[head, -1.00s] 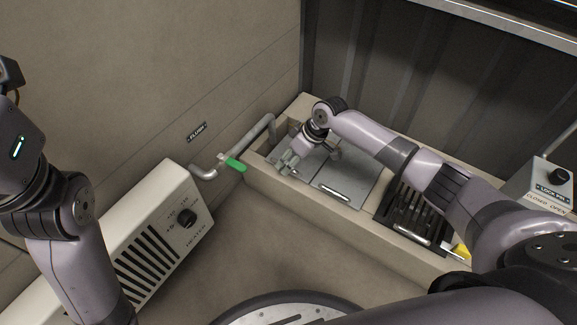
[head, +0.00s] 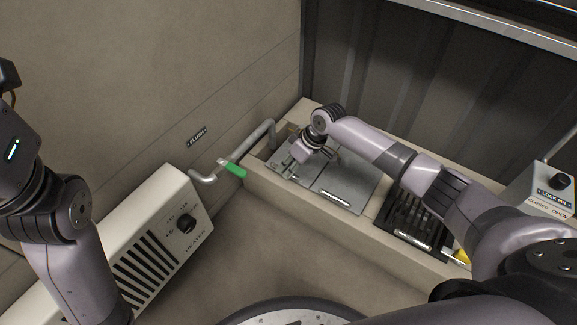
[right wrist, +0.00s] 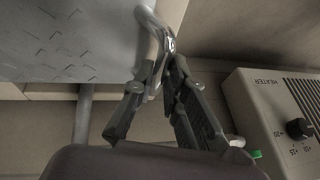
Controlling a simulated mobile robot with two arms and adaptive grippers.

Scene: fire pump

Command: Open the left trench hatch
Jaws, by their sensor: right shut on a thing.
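The left trench hatch (head: 282,163) is a grey metal plate at the left end of the trench in the head view. Its raised-pattern plate (right wrist: 75,40) fills the upper left of the right wrist view. A bent metal bar handle (right wrist: 158,35) runs along its edge. My right gripper (right wrist: 157,78) is shut on this handle. In the head view my right gripper (head: 292,168) is over the hatch, its own wrist partly hiding the grip. I cannot tell whether the hatch is lifted. My left arm is at the far left, its fingers out of view.
A second grey hatch (head: 352,180) with a bar handle adjoins on the right, then a dark grate (head: 412,212). A pipe with a green valve lever (head: 233,170) is left of the trench. A heater (head: 155,235) stands on the left. A lock pin box (head: 552,190) is far right.

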